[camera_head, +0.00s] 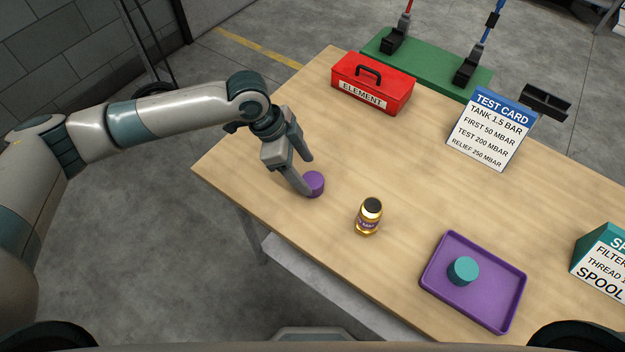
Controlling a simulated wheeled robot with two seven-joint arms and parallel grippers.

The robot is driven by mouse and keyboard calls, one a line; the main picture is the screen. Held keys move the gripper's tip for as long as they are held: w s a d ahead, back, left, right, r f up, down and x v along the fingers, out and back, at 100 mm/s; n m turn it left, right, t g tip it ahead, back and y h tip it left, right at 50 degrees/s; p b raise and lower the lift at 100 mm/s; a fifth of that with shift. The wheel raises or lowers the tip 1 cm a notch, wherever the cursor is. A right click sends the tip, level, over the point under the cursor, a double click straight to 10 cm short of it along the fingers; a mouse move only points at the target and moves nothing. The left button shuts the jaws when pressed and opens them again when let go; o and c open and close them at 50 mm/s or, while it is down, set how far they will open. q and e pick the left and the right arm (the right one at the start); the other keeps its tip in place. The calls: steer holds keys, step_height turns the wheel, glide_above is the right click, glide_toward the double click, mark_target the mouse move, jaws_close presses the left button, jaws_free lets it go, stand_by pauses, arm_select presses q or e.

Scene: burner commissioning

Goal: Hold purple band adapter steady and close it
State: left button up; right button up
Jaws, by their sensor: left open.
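A short purple cylinder (315,183) stands on the wooden table near its left front edge. My left gripper (308,176) points down at it, open, with one finger at its left side and the other behind it; I cannot tell whether they touch it. A brass fitting with a purple band and a dark top (369,216) stands upright on the table, right of the purple cylinder and apart from it. No gripper is on the brass fitting. My right gripper is not in view.
A purple tray (432,279) holds a teal cylinder (463,270) at the front right. The table middle is clear.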

mark_target(311, 180)
arm_select(q)
steer(key=shift+d+f+p, duration=0.25)
steer(key=shift+f+p, duration=0.4)
steer(key=shift+p, duration=0.1)
steer(key=p+x, duration=0.1)
steer(key=x, duration=0.2)
steer(key=shift+d+f, duration=0.1)
steer(key=shift+f, duration=0.3)
steer(key=shift+c, duration=0.3)
steer(key=c, duration=1)
steer(key=shift+c, duration=0.2)
steer(key=shift+r, duration=0.15)
